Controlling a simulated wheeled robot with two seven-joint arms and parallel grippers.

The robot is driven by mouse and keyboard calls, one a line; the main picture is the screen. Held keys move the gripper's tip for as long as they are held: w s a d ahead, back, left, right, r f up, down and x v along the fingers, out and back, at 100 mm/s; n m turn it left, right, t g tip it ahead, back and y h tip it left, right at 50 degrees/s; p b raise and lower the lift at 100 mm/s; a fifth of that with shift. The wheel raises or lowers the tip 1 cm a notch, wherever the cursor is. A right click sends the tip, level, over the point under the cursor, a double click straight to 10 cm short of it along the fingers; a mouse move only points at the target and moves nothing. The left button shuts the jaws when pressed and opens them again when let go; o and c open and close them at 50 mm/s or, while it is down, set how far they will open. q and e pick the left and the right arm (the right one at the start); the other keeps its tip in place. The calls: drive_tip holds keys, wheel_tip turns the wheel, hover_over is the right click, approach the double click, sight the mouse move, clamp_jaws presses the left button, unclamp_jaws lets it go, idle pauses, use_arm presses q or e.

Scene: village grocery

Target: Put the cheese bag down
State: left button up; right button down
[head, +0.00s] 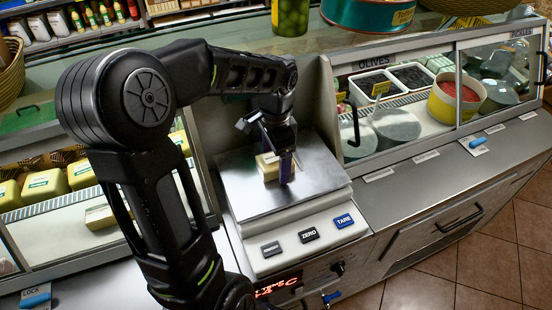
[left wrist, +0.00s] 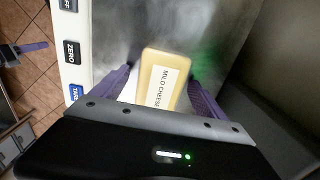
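The cheese pack (head: 267,166) is a yellow block with a white label. It sits on the steel plate of the scale (head: 245,195). In the left wrist view the cheese (left wrist: 160,80) lies between my left gripper's purple fingers, its label reading "MILD CHEESE". My left gripper (head: 279,167) points down at the plate. In the left wrist view, the left gripper (left wrist: 160,78) is open around the cheese, with a narrow gap on the cheese's left side. A purple piece at the left edge of that view looks like part of my right gripper (left wrist: 30,48); its opening does not show.
The scale has TARE (head: 344,221) and ZERO (head: 309,235) buttons and a red display (head: 278,286). A glass olive case (head: 400,100) stands on the right and a cheese case (head: 60,190) on the left. A green jar (head: 290,15) and a tin (head: 365,14) stand behind.

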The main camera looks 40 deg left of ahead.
use_arm(q)
wheel_tip(320, 180, up, 12)
drive_tip(key=shift+r+b, duration=0.2)
drive_tip(key=shift+b, duration=0.15)
idle(0.4)
drive_tip(key=shift+f, duration=0.1)
idle(0.7)
